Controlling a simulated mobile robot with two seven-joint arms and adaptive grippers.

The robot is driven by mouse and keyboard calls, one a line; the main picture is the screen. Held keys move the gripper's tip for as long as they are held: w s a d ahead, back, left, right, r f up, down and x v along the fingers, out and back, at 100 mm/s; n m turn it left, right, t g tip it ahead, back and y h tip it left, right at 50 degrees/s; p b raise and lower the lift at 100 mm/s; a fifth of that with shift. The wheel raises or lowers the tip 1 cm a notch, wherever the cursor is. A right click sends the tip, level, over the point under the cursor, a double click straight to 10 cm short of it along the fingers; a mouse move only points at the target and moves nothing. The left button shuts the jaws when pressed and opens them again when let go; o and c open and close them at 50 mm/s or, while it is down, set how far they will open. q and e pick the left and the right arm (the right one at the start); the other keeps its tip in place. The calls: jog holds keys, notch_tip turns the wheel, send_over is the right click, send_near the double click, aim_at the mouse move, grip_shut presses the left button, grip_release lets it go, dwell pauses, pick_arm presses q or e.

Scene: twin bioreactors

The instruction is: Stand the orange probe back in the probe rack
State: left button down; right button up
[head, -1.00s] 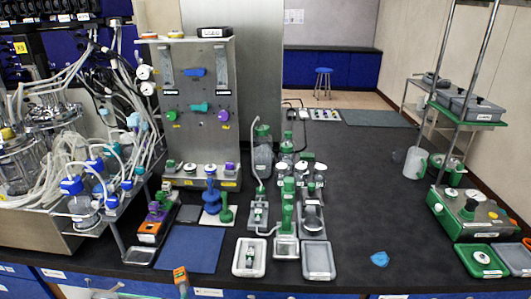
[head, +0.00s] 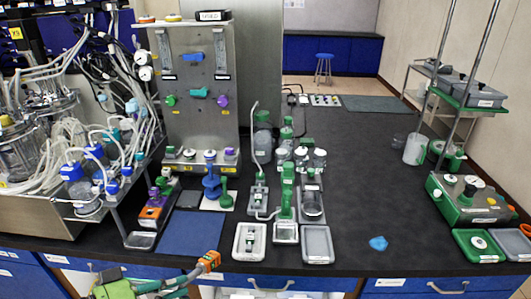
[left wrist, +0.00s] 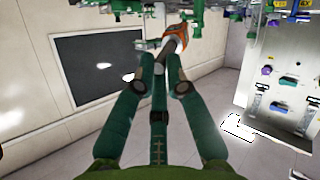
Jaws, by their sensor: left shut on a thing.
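My left gripper (head: 170,287), green with teal fingers, is at the bottom left of the head view, in front of the bench edge. It is shut on the orange probe (head: 208,261), whose orange end sticks out up and to the right. In the left wrist view the orange end (left wrist: 176,32) shows beyond the closed fingers (left wrist: 160,70). An orange block with purple tops (head: 152,215) stands on the bench at left; I cannot tell whether it is the probe rack. My right gripper is not in view.
A blue mat (head: 190,233) lies near the front edge. A white tray (head: 236,242) and a grey tray (head: 317,258) stand right of it. Tubed vessels crowd the left, and a steel panel (head: 200,122) stands behind.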

pick_arm(q)
jog(key=r, duration=0.2)
jog(key=r+g, duration=0.1)
jog(key=shift+s+a+r+m+h, duration=0.2)
jog(key=shift+s+a+m+h, duration=0.05)
jog(key=shift+s+m+h, duration=0.15)
jog(key=shift+f, duration=0.1)
jog(key=shift+a, duration=0.1)
jog(key=shift+d, duration=0.2)
